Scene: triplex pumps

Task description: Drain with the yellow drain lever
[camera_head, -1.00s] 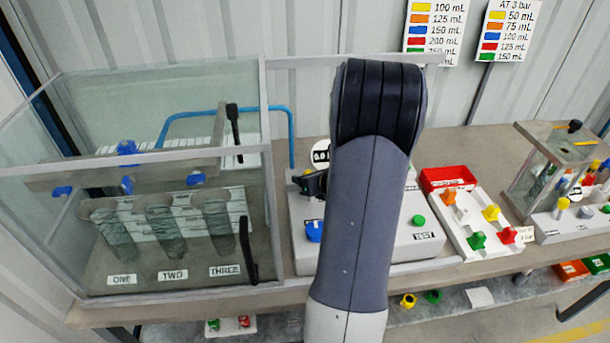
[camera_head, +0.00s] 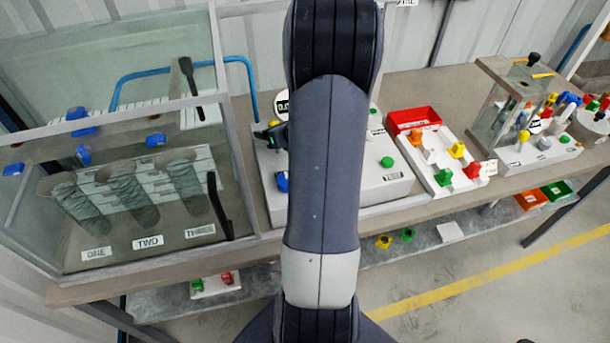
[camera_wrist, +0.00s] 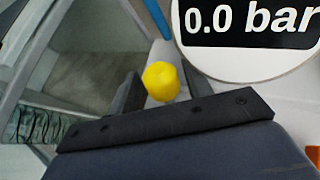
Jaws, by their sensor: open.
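The yellow drain lever shows as a yellow knob (camera_wrist: 161,81) in the wrist view, just below and left of the gauge reading 0.0 bar (camera_wrist: 250,28). My gripper (camera_wrist: 158,88) is open, with a dark finger beside the knob on its left and a dark part close on its right. I cannot tell whether either touches it. In the camera_head view, the dark tip of my gripper (camera_head: 270,134) is at the left of the grey test unit (camera_head: 380,190), below its gauge.
A glass tank (camera_head: 225,90) with three tubes labelled ONE, TWO, THREE stands to the left. A blue knob (camera_head: 281,181) is on the unit below my gripper. A red tray (camera_head: 414,120) and a white board with coloured knobs (camera_head: 445,175) lie to the right.

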